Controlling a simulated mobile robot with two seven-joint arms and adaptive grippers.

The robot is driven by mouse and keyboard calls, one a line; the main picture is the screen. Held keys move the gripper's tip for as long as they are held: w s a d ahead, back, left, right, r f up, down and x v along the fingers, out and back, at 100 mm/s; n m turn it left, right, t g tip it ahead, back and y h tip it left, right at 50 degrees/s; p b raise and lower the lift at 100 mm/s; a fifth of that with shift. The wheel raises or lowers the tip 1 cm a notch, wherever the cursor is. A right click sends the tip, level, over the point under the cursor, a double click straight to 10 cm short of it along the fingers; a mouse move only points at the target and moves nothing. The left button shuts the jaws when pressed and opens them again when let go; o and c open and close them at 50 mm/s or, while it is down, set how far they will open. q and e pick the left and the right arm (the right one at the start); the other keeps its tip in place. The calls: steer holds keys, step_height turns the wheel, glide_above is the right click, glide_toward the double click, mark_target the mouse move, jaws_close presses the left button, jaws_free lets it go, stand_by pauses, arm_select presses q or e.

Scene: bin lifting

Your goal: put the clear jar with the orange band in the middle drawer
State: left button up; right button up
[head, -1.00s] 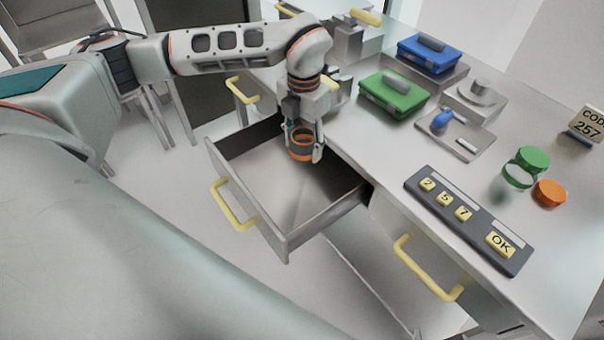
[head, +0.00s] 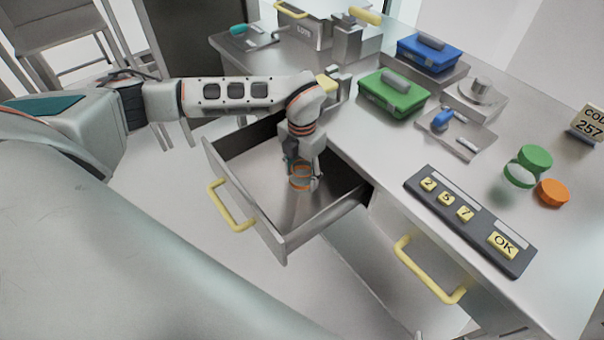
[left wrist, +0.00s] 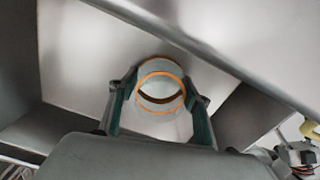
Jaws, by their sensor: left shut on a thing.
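The clear jar with the orange band (head: 301,177) is inside the open middle drawer (head: 273,222), low and near the drawer's floor. I cannot tell whether it touches the floor. My left gripper (head: 303,172) points down into the drawer and is shut on the jar. In the left wrist view the jar (left wrist: 160,92) shows between the two fingers (left wrist: 160,108), its orange rings seen from above. The drawer (left wrist: 75,60) surrounds it there. My right gripper is not in view.
The counter holds a keypad (head: 470,222), a green box (head: 393,95), a blue box (head: 429,53), a jar with a green lid (head: 527,165) and an orange lid (head: 552,193). A closed drawer with a yellow handle (head: 430,272) is to the right. The drawer floor around the jar is clear.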

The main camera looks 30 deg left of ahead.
arm_select(q)
steer(key=o, duration=1.2)
steer(key=shift+f, duration=0.15)
steer(key=shift+o, duration=0.2)
step_height(320, 180, up, 12)
steer(key=shift+r+p, duration=0.2)
steer(key=shift+p, duration=0.4)
steer(key=shift+s+f, duration=0.1)
steer(key=shift+s, duration=0.05)
